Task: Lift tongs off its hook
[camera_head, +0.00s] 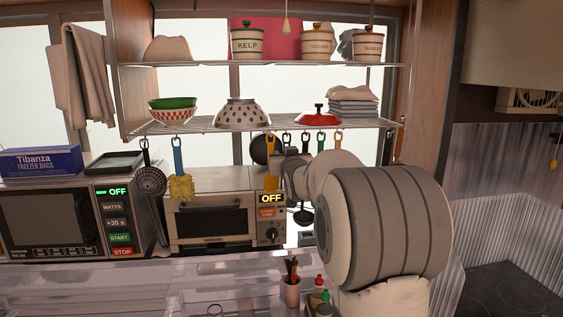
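A wire shelf (215,127) has several utensils hanging from hooks under its front edge. A slotted skimmer (151,181) hangs at the left, then a yellow brush-like tool (181,187) with a blue handle, then a yellow-handled utensil (270,165). More coloured hooks or handle tops (321,141) show farther right, but my arm hides what hangs from them. I cannot pick out the tongs for certain. My gripper (284,177) is close beside the yellow-handled utensil, under the shelf. Its fingers are small and unclear, so I cannot tell whether they touch or hold anything.
A microwave (45,222) stands at the left, with a toaster oven (212,222) behind the hanging tools. A colander (241,113) and a red lid (318,119) sit on the shelf above. A cup of utensils (290,291) and bottles stand on the counter below.

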